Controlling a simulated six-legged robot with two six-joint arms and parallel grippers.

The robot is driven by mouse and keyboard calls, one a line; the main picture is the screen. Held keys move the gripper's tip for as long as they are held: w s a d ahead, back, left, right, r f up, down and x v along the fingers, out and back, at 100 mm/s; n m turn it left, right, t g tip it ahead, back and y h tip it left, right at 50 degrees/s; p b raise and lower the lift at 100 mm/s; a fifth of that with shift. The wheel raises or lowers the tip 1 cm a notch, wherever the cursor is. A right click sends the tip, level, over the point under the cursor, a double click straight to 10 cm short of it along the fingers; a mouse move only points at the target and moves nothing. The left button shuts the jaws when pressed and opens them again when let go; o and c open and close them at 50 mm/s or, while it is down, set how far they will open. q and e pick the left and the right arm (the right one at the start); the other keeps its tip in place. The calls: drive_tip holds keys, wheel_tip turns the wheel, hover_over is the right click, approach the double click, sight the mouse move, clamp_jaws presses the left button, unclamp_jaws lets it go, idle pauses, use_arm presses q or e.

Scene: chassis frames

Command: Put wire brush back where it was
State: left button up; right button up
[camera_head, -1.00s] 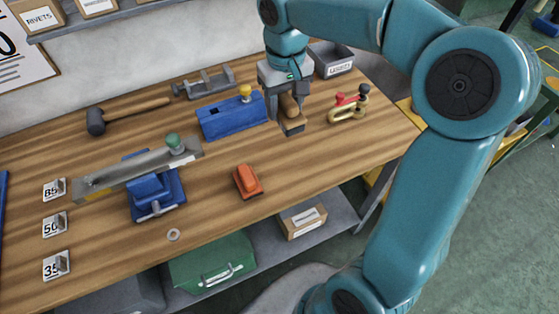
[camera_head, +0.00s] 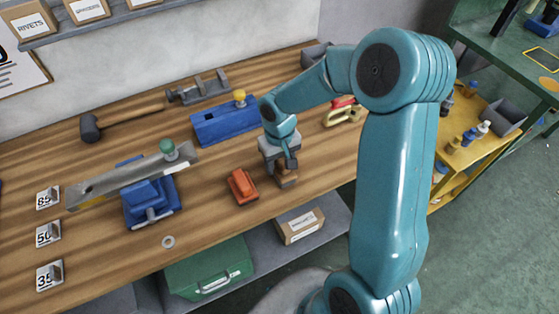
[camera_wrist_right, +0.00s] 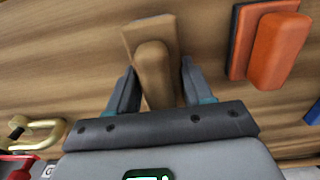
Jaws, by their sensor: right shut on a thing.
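The wire brush (camera_head: 287,180) has a wooden handle and a flat wooden block; its bristles are hidden. My right gripper (camera_head: 281,163) is shut on it near the front edge of the workbench (camera_head: 215,214), just right of an orange block (camera_head: 242,186). In the right wrist view the brush handle (camera_wrist_right: 153,75) lies between the two fingers of the gripper (camera_wrist_right: 153,88). I cannot tell whether the brush touches the bench. My left gripper is not in view.
A blue block with a yellow knob (camera_head: 222,124) stands behind. A blue vise (camera_head: 150,200) holds a grey bar on the left. A gold clamp (camera_head: 340,117) lies partly behind my arm. A washer (camera_head: 168,242) lies near the front edge. Bare wood surrounds the orange block.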

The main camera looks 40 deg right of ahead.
drive_tip(key=shift+a, duration=0.1)
drive_tip(key=shift+f, duration=0.15)
drive_tip(key=o, duration=0.9)
drive_tip(key=shift+o, duration=0.2)
drive_tip(key=shift+r, duration=0.25)
wheel_tip(320, 180, up, 12)
drive_tip(key=shift+f, duration=0.1)
